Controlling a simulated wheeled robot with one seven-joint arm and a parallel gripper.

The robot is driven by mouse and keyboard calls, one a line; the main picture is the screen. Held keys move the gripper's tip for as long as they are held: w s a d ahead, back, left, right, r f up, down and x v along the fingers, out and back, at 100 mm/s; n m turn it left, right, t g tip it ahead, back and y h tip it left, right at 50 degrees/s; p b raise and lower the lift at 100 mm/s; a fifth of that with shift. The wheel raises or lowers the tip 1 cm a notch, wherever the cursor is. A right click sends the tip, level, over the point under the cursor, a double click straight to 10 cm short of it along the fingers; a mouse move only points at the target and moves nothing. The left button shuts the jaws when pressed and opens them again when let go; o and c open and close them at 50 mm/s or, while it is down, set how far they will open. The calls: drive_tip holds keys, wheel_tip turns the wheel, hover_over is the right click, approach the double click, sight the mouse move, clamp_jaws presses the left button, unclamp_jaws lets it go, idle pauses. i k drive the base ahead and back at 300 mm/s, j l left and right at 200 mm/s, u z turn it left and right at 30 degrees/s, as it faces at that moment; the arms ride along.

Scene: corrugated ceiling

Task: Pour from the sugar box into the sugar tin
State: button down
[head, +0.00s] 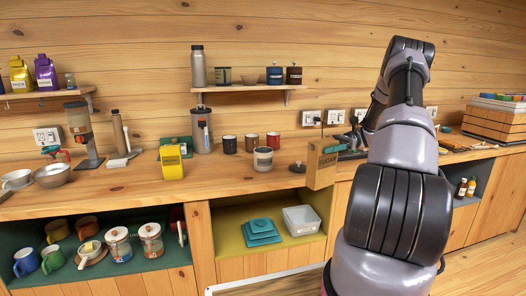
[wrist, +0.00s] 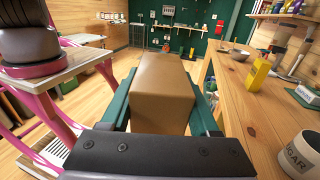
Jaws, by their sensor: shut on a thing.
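A dark round lid (head: 298,168) lies between tin and box.
Red and dark mugs (head: 251,143) stand behind the tin. A yellow carton (head: 171,162) and a tall grey flask (head: 202,130) are farther left. A wall shelf (head: 247,88) hangs above.

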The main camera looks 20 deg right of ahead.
sight(263, 156)
drive_tip(key=i, duration=1.45)
